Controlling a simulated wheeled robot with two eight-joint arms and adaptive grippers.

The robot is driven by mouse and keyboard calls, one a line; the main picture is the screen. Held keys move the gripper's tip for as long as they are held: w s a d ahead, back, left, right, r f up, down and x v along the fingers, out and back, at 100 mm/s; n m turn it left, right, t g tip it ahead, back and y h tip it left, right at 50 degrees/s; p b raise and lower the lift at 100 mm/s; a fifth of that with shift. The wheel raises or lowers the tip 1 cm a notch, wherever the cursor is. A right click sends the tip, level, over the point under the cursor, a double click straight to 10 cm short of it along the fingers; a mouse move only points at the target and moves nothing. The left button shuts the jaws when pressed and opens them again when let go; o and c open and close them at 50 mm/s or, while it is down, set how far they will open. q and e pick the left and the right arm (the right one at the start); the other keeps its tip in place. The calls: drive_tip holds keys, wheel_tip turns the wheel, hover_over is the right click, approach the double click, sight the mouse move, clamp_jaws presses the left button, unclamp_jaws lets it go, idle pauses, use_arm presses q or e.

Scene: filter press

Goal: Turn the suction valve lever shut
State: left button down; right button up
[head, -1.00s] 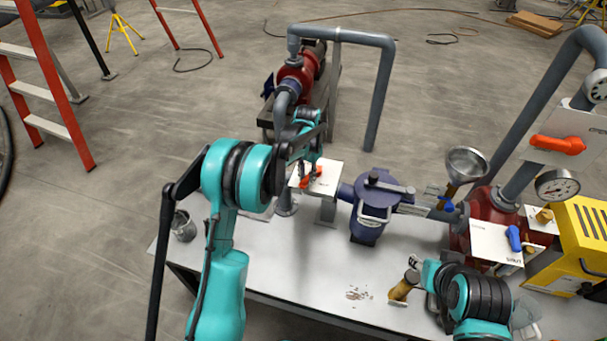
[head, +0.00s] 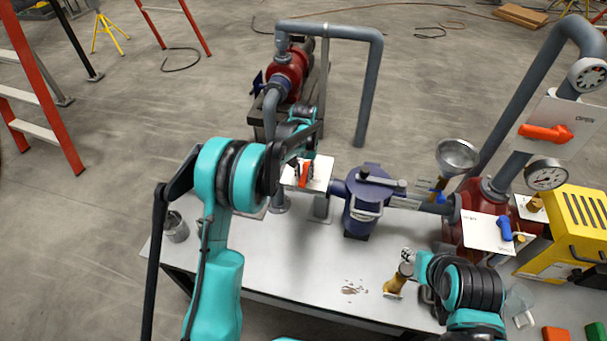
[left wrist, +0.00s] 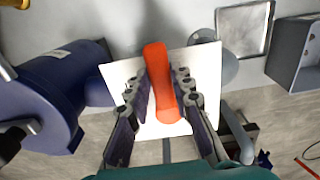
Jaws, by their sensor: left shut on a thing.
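The suction valve lever is an orange bar (head: 306,174) on a white plate (head: 322,172), left of the blue strainer (head: 364,205). In the left wrist view the lever (left wrist: 160,85) stands nearly upright in the picture, in front of the white plate (left wrist: 205,62). My left gripper (head: 300,168) is shut on the lever, with one dark finger along each side in the left wrist view (left wrist: 164,92). In the head view the fingers partly cover the lever. My right arm is at the lower right of the head view; its gripper does not show clearly.
A second orange lever (head: 545,133) and a blue lever (head: 505,228) sit on white plates at the right. A funnel (head: 457,155), a brown-handled tool (head: 398,280) and a metal cup (head: 176,227) are also on the bench (head: 300,265). The bench's front middle is mostly clear.

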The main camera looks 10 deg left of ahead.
sight(304, 177)
use_arm(q)
drive_tip(key=c, duration=1.3)
unclamp_jaws()
wheel_tip(304, 177, up, 12)
